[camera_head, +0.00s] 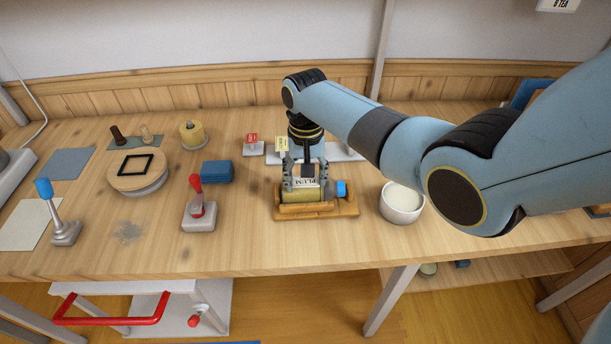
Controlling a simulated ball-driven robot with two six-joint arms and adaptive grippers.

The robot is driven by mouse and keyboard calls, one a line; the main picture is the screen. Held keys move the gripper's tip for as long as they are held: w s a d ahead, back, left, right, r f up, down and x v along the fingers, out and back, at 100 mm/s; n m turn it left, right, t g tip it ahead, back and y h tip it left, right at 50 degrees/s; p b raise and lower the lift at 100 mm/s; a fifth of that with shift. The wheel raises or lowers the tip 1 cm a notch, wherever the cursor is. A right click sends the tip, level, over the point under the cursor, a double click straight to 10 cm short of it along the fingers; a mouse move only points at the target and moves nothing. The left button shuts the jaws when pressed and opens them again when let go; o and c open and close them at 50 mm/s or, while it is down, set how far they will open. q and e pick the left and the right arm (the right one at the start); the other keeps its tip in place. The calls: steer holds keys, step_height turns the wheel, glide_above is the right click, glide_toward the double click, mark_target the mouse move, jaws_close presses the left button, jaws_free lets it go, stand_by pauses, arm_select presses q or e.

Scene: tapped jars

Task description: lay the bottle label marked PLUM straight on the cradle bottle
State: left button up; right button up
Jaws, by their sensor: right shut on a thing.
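The wooden cradle (348,211) stands near the middle of the bench, toward its front edge. The cradle bottle (297,197) lies on its side in it, yellowish, with a blue cap (341,188) pointing right. The PLUM label (304,183) is a pale piece with dark letters, at the top of the bottle. My right gripper (303,182) points down over the bottle and is shut on the label. The label looks roughly level, but I cannot tell whether it touches the bottle. The gripper hides part of the label and bottle. My left gripper is not in view.
Bench space between lever and cradle is clear.

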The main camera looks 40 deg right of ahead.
steer(key=o, duration=1.2)
steer(key=shift+c, duration=0.2)
steer(key=shift+r+p, duration=2.5)
steer(key=shift+p, duration=0.25)
steer(key=shift+r+p, duration=0.5)
steer(key=shift+r, duration=0.5)
